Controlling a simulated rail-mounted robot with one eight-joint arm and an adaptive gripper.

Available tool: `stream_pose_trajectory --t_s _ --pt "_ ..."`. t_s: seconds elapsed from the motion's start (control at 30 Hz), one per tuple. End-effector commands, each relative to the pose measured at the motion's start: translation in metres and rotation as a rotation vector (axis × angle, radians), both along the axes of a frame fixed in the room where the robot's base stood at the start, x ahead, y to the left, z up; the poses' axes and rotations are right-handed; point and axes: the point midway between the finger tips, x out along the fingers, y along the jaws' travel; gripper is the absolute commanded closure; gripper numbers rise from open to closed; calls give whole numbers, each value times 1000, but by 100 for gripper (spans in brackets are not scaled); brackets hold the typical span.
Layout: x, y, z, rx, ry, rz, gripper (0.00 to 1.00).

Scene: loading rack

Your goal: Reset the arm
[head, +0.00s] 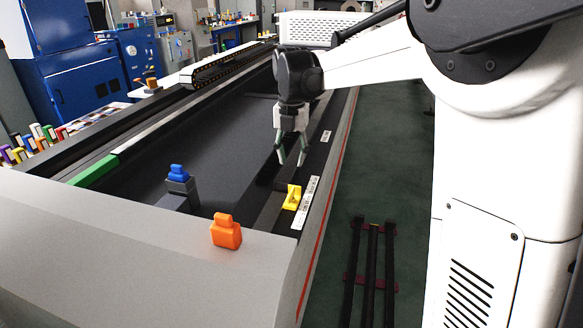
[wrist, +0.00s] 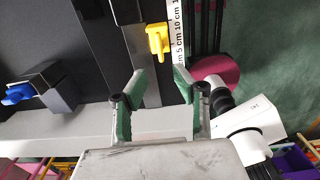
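My gripper (head: 291,158) hangs at the end of my white arm in the head view, pointing down over the right side of the rack. Its two green-padded fingers are spread apart with nothing between them. In the wrist view the open fingers (wrist: 160,82) show at the centre. A yellow piece (head: 292,197) sits on the rack's right ledge, nearer the head camera than the gripper and apart from it. The yellow piece also shows in the wrist view (wrist: 157,41), beyond the fingertips.
A blue piece (head: 177,173) sits on a dark block (head: 181,191) inside the rack. An orange piece (head: 226,232) stands on the grey near surface (head: 130,240). Several coloured pieces line the far left. A ruler strip (head: 305,203) lies along the right ledge. Green floor (head: 385,160) lies to the right.

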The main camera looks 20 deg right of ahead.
Motion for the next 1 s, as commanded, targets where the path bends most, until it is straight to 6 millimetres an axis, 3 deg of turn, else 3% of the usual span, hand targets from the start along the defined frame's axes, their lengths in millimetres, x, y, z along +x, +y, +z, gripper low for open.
stream_pose_trajectory --t_s 0.57,0.77,1.0 --pt "-3 0 5 0 -6 -21 72" --pt "-33 3 19 6 -61 -252 72" --pt "-88 8 37 57 -167 -702 72"
